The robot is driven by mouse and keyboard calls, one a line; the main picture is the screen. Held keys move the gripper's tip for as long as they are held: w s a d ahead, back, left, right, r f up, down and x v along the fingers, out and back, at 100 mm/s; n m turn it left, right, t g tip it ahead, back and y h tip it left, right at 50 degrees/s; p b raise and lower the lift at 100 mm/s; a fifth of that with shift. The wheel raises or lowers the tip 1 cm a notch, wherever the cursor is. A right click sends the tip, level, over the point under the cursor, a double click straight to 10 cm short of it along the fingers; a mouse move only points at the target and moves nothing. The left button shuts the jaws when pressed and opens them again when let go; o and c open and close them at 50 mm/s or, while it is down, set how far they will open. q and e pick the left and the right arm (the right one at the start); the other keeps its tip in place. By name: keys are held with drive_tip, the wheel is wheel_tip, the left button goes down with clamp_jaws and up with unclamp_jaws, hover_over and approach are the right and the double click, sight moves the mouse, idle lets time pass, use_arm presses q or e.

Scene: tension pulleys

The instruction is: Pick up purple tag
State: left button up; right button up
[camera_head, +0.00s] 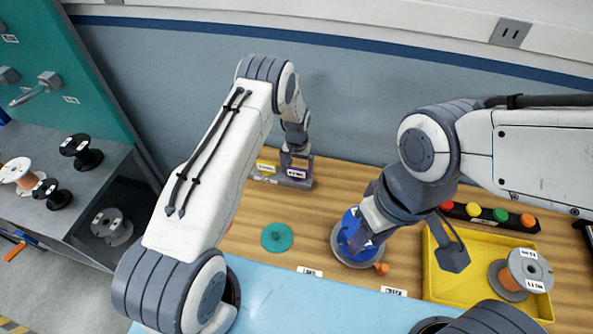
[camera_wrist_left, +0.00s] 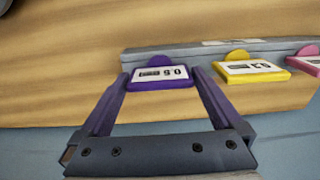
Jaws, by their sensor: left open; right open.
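The purple tag (camera_wrist_left: 158,77) bears a white label and sits at the end of a grey holder (camera_wrist_left: 225,47), beside a yellow tag (camera_wrist_left: 251,71) and a pink tag (camera_wrist_left: 308,62). In the head view the purple tag (camera_head: 296,173) is at the back of the wooden table. My left gripper (camera_wrist_left: 157,80) is open, with its fingers on either side of the purple tag; I cannot tell whether they touch it. It also shows in the head view (camera_head: 296,167). My right gripper (camera_head: 367,232) is over a blue spool (camera_head: 349,226); its fingertips are partly hidden.
A yellow tray (camera_head: 440,290) with a spool (camera_head: 522,272) lies at the right. A black strip with coloured buttons (camera_head: 487,214) stands behind it. A teal disc (camera_head: 277,237) lies on the table. A grey shelf with spools (camera_head: 80,152) is at the left.

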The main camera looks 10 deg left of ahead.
sight(300, 169)
use_arm(q)
drive_tip(key=shift+f, duration=0.2)
drive_tip(key=c, duration=1)
drive_tip(key=shift+o, duration=0.2)
drive_tip(key=shift+r, duration=0.1)
drive_tip(key=shift+r+b, duration=0.45)
drive_tip(key=r+b, duration=0.1)
drive_tip(key=d+r+b, duration=0.1)
drive_tip(key=r, duration=0.1)
drive_tip(key=shift+r, duration=0.15)
drive_tip(key=s+d+r+b, duration=0.3)
drive_tip(key=d+r, duration=0.3)
drive_tip(key=d, duration=0.4)
drive_tip(key=shift+s+r+b, duration=0.2)
drive_tip(key=shift+r+b, duration=0.15)
